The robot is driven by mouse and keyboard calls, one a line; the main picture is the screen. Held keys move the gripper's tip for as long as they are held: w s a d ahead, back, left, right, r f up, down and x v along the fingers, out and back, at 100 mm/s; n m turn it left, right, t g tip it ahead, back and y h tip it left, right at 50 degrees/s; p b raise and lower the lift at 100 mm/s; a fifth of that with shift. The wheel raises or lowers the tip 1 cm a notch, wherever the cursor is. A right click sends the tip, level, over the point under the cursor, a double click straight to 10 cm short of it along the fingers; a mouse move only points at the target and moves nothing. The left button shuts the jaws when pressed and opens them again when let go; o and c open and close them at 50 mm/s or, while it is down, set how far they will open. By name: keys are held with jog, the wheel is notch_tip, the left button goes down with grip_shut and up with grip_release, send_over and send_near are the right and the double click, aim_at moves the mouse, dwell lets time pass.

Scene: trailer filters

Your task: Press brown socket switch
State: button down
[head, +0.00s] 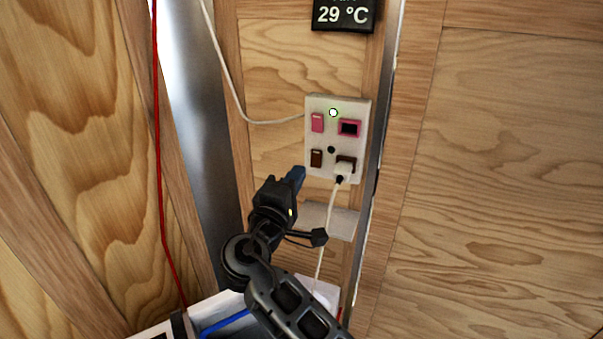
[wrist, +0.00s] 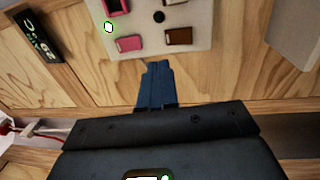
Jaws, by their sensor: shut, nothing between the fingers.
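The brown socket switch (head: 316,158) is at the lower left of the white wall panel (head: 326,105) in the head view. In the wrist view, which is turned sideways, the brown switch (wrist: 178,36) is near the panel's edge. My gripper (head: 298,173) is shut and empty. Its blue fingertips are just left of and slightly below the brown switch in the head view. In the wrist view the gripper tips (wrist: 157,66) point towards the panel edge and do not appear to cover the switch. I cannot tell the exact gap to the panel.
A pink switch (head: 317,122) and pink socket (head: 349,128) sit above. A green light (head: 333,113) is lit. A 29 °C display (head: 343,14) is above, and a pale box (head: 330,219) below.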

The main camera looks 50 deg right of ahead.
jog(key=shift+s+a+r, duration=0.1)
jog(key=shift+s+a, duration=0.2)
jog(key=shift+a, duration=0.55)
jog(key=shift+s+a+r, duration=0.15)
jog(key=shift+s+a, duration=0.15)
jog(key=shift+a, duration=0.6)
jog(key=shift+s+a+r, duration=0.1)
jog(key=shift+s+a, duration=0.2)
jog(key=shift+a, duration=0.55)
